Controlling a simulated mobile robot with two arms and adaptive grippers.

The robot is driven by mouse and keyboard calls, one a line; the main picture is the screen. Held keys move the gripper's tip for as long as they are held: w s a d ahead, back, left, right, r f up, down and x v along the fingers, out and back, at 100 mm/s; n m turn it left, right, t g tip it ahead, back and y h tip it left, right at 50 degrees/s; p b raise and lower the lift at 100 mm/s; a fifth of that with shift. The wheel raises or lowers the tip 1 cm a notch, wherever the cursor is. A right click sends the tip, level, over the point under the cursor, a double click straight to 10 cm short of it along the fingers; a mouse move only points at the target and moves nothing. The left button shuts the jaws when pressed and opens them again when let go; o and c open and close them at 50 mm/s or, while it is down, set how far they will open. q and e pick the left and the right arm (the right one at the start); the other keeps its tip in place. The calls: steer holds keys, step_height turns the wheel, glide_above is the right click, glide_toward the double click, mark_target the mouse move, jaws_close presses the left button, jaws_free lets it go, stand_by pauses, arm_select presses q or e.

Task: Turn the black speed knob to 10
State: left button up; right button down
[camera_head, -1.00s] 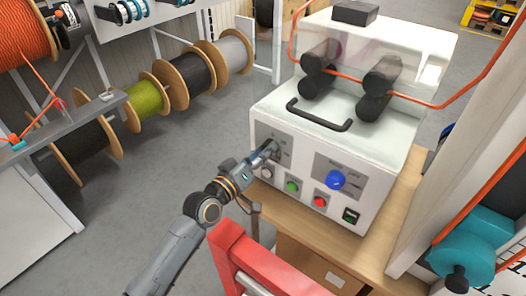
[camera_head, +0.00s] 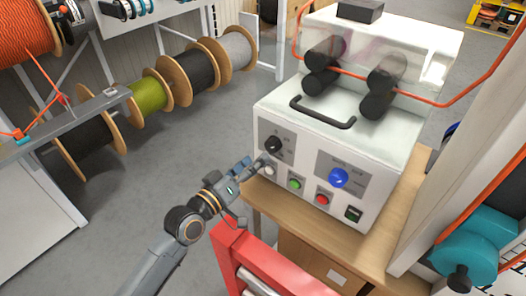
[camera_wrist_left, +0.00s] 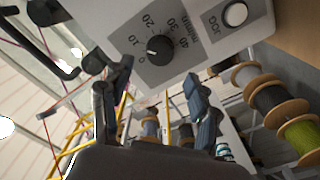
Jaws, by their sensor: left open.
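The black speed knob (camera_head: 273,145) sits on the upper left of the white machine's front panel and is unobstructed in the head view. In the left wrist view the knob (camera_wrist_left: 160,48) is ringed by a dial with 0, 10, 20, 30 and 40. Its small pale mark faces the side of the 0 and the 10; which exactly, I cannot tell. My left gripper (camera_head: 250,167) is just below and left of the knob, apart from it. In the wrist view the left gripper's fingers (camera_wrist_left: 158,78) are spread and nothing is between them. My right gripper is out of view.
The white machine (camera_head: 385,150) stands on a wooden bench (camera_head: 400,215). A white JOG button (camera_wrist_left: 235,14), a green button (camera_head: 295,184), a red button (camera_head: 322,199) and a blue knob (camera_head: 338,178) are close by. A red frame (camera_head: 255,255) stands below my arm.

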arm_select(q)
steer(key=v, duration=0.6)
stand_by(0.3)
